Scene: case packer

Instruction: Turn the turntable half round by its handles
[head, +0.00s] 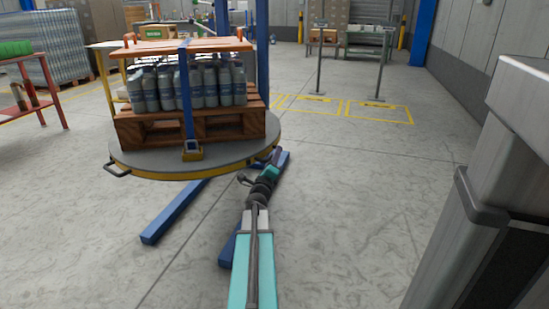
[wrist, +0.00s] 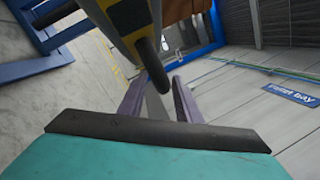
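The turntable (head: 150,166) is a round grey disc with a yellow edge, carrying a wooden pallet (head: 140,132) of grey bottles (head: 185,88) under an orange-brown top board. One dark handle (head: 117,170) sticks out at its front left. My gripper (head: 277,158) is at the turntable's right edge, and the head view does not show its fingers clearly. In the wrist view, my gripper (wrist: 158,88) has its two purple fingers apart. A black handle (wrist: 151,62) on the yellow edge reaches down between or just above the fingertips. I cannot tell if they touch.
Blue floor beams (head: 175,210) lie under and in front of the turntable. A red-framed table (head: 45,105) stands at left. A grey metal cabinet (head: 510,150) fills the right edge. The floor between is clear.

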